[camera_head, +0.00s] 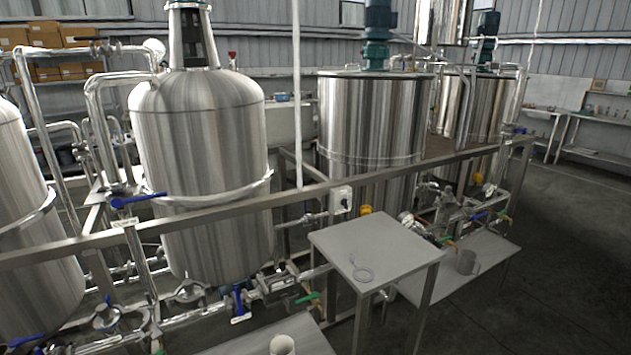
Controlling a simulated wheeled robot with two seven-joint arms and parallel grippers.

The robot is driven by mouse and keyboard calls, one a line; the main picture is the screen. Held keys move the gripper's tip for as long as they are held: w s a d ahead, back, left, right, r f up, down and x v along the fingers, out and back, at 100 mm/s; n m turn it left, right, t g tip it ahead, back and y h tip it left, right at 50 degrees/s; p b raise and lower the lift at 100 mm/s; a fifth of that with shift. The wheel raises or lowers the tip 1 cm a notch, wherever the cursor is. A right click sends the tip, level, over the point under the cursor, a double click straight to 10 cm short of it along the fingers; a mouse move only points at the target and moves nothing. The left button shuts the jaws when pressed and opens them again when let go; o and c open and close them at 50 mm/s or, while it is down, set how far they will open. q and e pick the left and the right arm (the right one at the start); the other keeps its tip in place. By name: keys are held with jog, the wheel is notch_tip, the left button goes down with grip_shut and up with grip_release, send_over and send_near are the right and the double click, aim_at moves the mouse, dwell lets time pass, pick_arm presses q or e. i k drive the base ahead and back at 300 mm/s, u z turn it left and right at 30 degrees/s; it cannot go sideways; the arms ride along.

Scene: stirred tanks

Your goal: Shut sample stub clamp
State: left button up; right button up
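I cannot single out the sample stub or tell whether its clamp is open or shut. A thin pale ring with a small tab (363,274) lies on the grey side table (385,238); I cannot tell whether it is a clamp. Pipework with small fittings (268,288) runs below the large steel tank (205,130), with a green-handled valve (308,298) and a blue part (238,298). More small valves and fittings (445,215) cluster right of the side table. Neither of my grippers shows in the head view.
A steel rail (230,207) crosses in front of the tanks. A white cup (283,345) stands on a low surface at the bottom. A grey mug (467,262) stands on a lower shelf at the right. Another tank (372,120) stands behind the side table. Dark floor at the right is clear.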

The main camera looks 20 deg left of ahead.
aim_at(143, 312)
jog(key=u, duration=1.1)
jog(key=i, duration=1)
jog(key=u, duration=0.85)
jog(key=k, duration=1.15)
jog(key=u, duration=0.6)
jog(key=i, duration=1.3)
jog(key=z, duration=0.55)
